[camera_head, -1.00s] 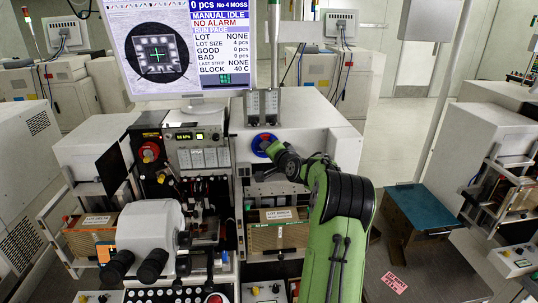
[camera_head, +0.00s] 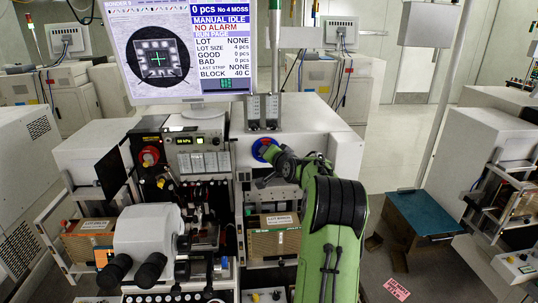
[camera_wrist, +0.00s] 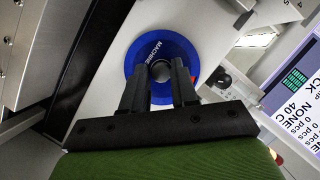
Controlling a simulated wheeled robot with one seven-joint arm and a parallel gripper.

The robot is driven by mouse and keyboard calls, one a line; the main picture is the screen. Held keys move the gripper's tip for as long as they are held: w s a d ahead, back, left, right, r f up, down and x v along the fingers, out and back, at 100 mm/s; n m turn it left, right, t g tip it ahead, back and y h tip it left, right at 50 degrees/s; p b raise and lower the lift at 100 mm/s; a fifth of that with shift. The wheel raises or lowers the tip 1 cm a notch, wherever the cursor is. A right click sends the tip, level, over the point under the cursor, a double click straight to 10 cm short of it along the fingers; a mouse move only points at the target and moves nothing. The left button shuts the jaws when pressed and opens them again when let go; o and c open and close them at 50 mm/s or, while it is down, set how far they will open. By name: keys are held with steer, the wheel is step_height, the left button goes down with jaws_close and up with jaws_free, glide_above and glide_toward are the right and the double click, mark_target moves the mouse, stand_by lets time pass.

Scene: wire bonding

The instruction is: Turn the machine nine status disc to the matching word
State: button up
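The status disc (camera_head: 264,147) is round and blue with some red, on the white front panel of the machine right of the monitor. In the wrist view the disc (camera_wrist: 187,48) fills the upper middle; the word MACHINE reads slantwise on its blue upper left, and a bit of red shows at its right edge. A round grey knob (camera_wrist: 160,71) is at its centre. My gripper (camera_wrist: 160,75) faces the disc, one black finger on each side of the knob. I cannot tell whether the fingers press on it. The lower disc is hidden behind them. In the head view my gripper (camera_head: 276,153) is at the disc.
The monitor (camera_head: 180,50) stands above left of the disc. A white microscope (camera_head: 147,230) is at the front left. A brown magazine box (camera_head: 273,243) sits below the disc.

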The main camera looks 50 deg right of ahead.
steer(key=o, duration=0.3)
steer(key=shift+s+r, duration=0.1)
steer(key=b+v, duration=0.3)
steer(key=v, duration=1.2)
steer(key=shift+s, duration=0.2)
steer(key=shift+a, duration=0.1)
